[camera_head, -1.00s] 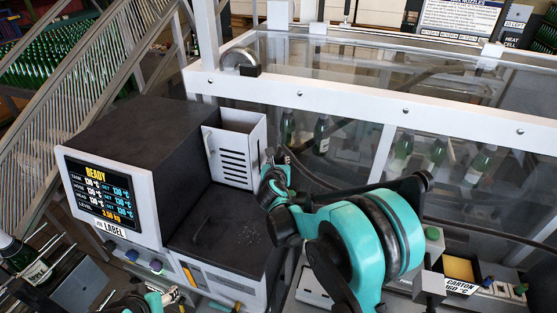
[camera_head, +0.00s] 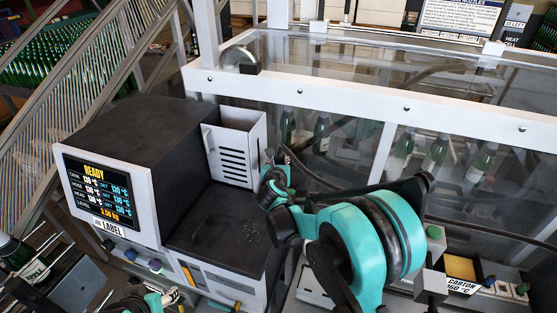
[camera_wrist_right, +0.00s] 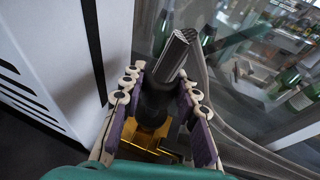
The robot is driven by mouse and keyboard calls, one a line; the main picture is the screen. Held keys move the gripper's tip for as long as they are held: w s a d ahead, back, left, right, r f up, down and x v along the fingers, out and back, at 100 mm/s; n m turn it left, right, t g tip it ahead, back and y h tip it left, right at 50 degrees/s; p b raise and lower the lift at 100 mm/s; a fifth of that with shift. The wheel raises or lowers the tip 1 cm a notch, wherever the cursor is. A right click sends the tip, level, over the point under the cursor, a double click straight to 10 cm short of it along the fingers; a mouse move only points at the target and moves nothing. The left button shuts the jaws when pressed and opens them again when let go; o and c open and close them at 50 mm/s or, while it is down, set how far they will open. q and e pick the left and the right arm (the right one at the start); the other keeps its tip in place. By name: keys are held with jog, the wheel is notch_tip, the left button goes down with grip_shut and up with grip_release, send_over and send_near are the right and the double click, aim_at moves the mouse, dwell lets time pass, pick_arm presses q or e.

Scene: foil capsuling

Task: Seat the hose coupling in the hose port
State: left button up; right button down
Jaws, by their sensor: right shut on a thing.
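My right gripper (camera_head: 279,158) is beside the open-topped slotted white panel of the label unit, at its right rear. In the right wrist view its padded fingers (camera_wrist_right: 163,88) are shut on the hose coupling (camera_wrist_right: 155,104), a dark cylinder. A ribbed metal end (camera_wrist_right: 175,54) sticks out beyond the fingertips, and a brass-coloured part (camera_wrist_right: 150,143) shows between the finger bases. In the head view the coupling is mostly hidden by the gripper. I cannot make out the hose port. My left gripper (camera_head: 166,297) shows only in part at the bottom edge, its jaws unclear.
The label unit (camera_head: 130,140) has a screen reading READY. The slotted white panel (camera_head: 237,155) stands close left of the right gripper. A dark hose (camera_head: 315,178) runs along the clear guard on the right, with green bottles behind it. A carton unit (camera_head: 462,270) is at lower right.

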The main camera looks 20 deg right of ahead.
jog(key=shift+f+b, duration=1.65)
jog(key=shift+f, duration=0.3)
jog(key=c, duration=1.1)
grip_release()
jog(key=shift+o, duration=0.2)
jog(key=shift+s, duration=0.1)
jog(key=v, duration=1.2)
